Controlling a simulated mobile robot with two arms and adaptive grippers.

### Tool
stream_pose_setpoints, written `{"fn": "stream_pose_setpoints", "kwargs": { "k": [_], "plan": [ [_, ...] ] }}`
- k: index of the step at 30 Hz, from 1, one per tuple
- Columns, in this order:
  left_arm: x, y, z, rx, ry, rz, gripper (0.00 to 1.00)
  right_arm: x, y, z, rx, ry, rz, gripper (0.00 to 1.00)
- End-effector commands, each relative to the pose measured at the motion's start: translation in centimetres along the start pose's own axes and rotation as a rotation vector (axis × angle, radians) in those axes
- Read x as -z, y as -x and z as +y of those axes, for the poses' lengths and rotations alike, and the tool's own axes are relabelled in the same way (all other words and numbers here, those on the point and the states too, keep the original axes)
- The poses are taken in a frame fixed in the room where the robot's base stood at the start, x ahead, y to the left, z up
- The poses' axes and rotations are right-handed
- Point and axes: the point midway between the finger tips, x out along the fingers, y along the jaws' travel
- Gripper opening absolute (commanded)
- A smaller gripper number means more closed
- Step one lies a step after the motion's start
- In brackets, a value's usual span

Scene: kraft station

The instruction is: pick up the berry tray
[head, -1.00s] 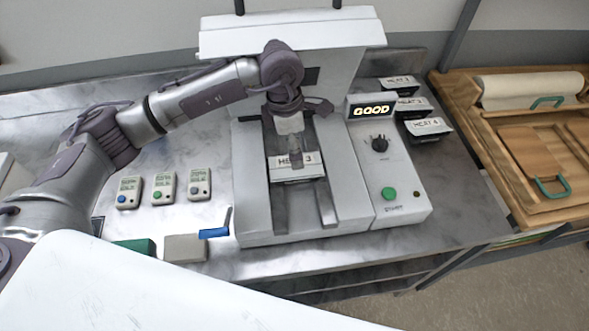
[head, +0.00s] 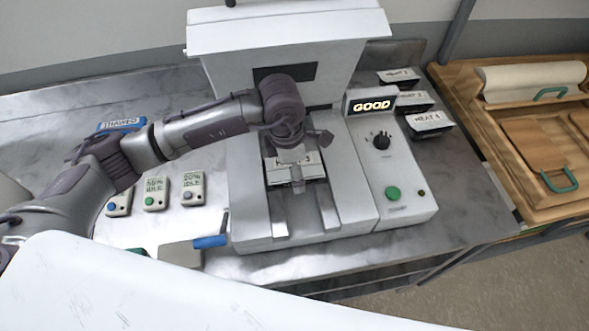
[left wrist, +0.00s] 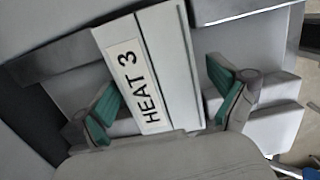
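No tray with a berry label can be made out. A white tray labelled "HEAT 3" (head: 312,167) sits on the rails of the white machine (head: 350,218). It fills the middle of the left wrist view (left wrist: 150,80). My left gripper (head: 292,180) is over this tray. In the left wrist view its green-padded fingers (left wrist: 168,98) are spread on either side of the tray, with a gap on the right side. Contact on the left side cannot be told. My right gripper is not in view.
Similar labelled trays (head: 431,122) stand in a row right of the machine, by the lit "GOOD" display (head: 371,105). Several small meters (head: 155,195) and a blue-handled tool (head: 211,241) lie left. A wooden cabinet (head: 535,150) stands far right.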

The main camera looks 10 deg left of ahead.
Motion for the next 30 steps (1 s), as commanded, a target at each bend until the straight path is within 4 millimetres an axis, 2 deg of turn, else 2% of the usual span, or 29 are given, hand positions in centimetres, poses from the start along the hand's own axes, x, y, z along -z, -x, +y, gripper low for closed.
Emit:
{"fn": "stream_pose_setpoints", "kwargs": {
  "k": [1, 9, 10, 20, 23, 28, 30],
  "plan": [
    [0.0, 0.0, 0.0, 0.000, 0.000, 0.000, 0.82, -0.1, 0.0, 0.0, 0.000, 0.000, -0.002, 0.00],
    [0.0, 0.0, 0.0, 0.000, 0.000, 0.001, 0.37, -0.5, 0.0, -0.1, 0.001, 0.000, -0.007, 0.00],
    [0.0, 0.0, 0.1, -0.001, 0.000, 0.001, 0.34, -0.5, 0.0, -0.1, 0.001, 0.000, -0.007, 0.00],
    [0.0, 0.3, 0.1, -0.001, 0.001, 0.001, 0.34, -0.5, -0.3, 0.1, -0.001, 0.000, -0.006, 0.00],
    [-0.1, 1.0, 0.1, -0.002, 0.000, -0.001, 0.34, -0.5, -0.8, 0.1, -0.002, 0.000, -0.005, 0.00],
    [-0.5, 3.6, 0.1, -0.005, -0.002, -0.003, 0.34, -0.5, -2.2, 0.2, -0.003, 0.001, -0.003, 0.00],
    [-1.6, 4.3, -0.7, -0.002, -0.006, -0.004, 0.34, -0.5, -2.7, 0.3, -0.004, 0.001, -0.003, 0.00]
  ]
}}
